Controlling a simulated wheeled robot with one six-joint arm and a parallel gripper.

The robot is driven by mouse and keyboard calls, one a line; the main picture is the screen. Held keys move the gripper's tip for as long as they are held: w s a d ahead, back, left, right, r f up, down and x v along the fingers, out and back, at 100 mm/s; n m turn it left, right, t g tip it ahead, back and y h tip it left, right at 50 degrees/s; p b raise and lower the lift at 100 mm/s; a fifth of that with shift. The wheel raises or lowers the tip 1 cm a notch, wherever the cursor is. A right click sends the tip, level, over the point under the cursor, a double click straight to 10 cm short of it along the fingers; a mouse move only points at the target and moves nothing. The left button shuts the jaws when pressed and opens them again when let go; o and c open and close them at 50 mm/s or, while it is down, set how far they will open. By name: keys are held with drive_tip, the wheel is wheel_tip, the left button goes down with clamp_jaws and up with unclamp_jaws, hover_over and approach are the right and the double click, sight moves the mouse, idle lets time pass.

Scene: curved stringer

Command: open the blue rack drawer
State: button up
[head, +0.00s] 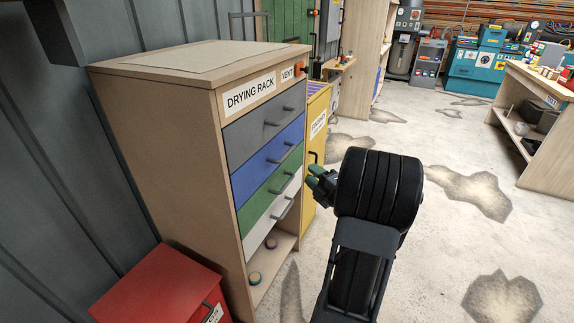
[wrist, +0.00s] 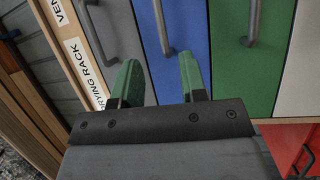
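The blue drawer (head: 249,175) is the second from the top in the wooden drying rack (head: 172,135), and its front looks flush with its neighbours. Its dark bar handle (head: 281,154) sticks out from the front. In the wrist view, the blue front (wrist: 190,25) fills the middle, and its handle (wrist: 161,28) lies just beyond my fingertips, roughly in line with the gap between them. My gripper (head: 313,177) has green fingers and is in front of the rack, to the right of the drawers. In the wrist view my gripper (wrist: 160,64) is open, with nothing between its fingers.
A grey drawer (head: 246,137) is above the blue one; green (head: 258,205) and white (head: 262,228) drawers are below, all with handles. A yellow cabinet (head: 318,125) stands behind the rack. A red box (head: 155,290) is at its lower left. Floor on the right is open.

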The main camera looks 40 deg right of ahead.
sight(287, 152)
drive_tip(key=shift+n+t+y, duration=0.3)
drive_tip(key=shift+n+y, duration=0.1)
drive_tip(key=x, duration=1.2)
drive_tip(key=shift+w+f, duration=0.2)
drive_tip(key=shift+w, duration=0.15)
clamp_jaws()
